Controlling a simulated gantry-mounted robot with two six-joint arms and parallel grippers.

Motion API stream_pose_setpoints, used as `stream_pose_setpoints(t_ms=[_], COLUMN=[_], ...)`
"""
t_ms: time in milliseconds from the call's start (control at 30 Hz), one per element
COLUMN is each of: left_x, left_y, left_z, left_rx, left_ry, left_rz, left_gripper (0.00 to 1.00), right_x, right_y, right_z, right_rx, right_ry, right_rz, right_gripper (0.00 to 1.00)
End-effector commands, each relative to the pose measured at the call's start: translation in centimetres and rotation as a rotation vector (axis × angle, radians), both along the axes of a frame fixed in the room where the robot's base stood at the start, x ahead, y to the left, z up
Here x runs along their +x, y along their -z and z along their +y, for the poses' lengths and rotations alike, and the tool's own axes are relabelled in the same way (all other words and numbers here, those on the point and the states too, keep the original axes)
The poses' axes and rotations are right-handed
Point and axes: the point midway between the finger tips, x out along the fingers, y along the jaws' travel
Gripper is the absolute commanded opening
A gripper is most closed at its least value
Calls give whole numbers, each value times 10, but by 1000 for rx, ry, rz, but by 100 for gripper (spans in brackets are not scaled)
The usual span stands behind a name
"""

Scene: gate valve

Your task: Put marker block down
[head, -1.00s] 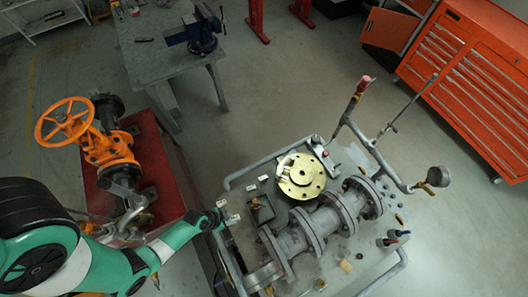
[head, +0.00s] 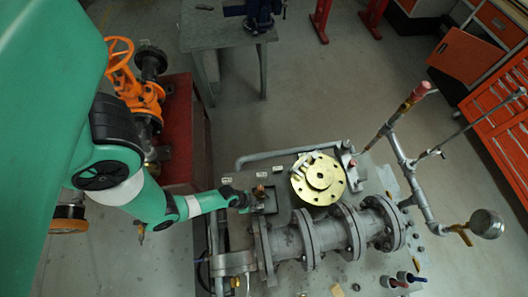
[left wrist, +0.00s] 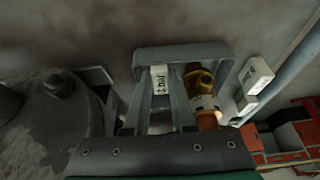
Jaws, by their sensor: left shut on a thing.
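My left gripper (head: 243,200) reaches in from the left, over the dark tray near the left side of the valve stand. In the left wrist view, a white marker block with dark lettering (left wrist: 160,79) sits between the gripper's fingers, which are shut on it. A brass fitting (left wrist: 201,95) is just right of it; it also shows on the tray in the head view (head: 261,190). Other white marker blocks lie to the right in the wrist view (left wrist: 255,75). My right gripper is out of view.
The grey flanged gate valve (head: 320,238) fills the stand's front. A brass flange (head: 318,179) lies behind it. A pipe with a gauge (head: 487,223) rises at the right. An orange handwheel valve (head: 128,75) stands on a red bench at the left.

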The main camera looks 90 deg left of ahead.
Motion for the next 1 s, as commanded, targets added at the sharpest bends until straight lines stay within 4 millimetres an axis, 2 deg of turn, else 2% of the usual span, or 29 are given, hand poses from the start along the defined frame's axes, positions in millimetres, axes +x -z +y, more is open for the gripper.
stream_pose_setpoints(t_ms=[267,300,433,767,867,1000], left_x=[0,0,0,0,-4,-17], left_y=[3,1,1,-4,-16,-47], left_z=[0,0,0,0,0,0], left_rx=[0,0,0,-1,0,-1], left_ry=[1,1,1,1,-1,-4], left_rz=[0,0,0,0,0,-1], left_gripper=[0,29,52,53,53,53], right_x=[0,0,0,0,0,0], right_y=[2,1,0,-4,-12,-27], right_z=[0,0,0,0,0,0], right_rx=[0,0,0,0,0,0], right_ry=[0,0,0,0,0,0], right_rz=[-2,-1,-2,-1,-1,-1], right_gripper=[76,76,76,76,76,76])
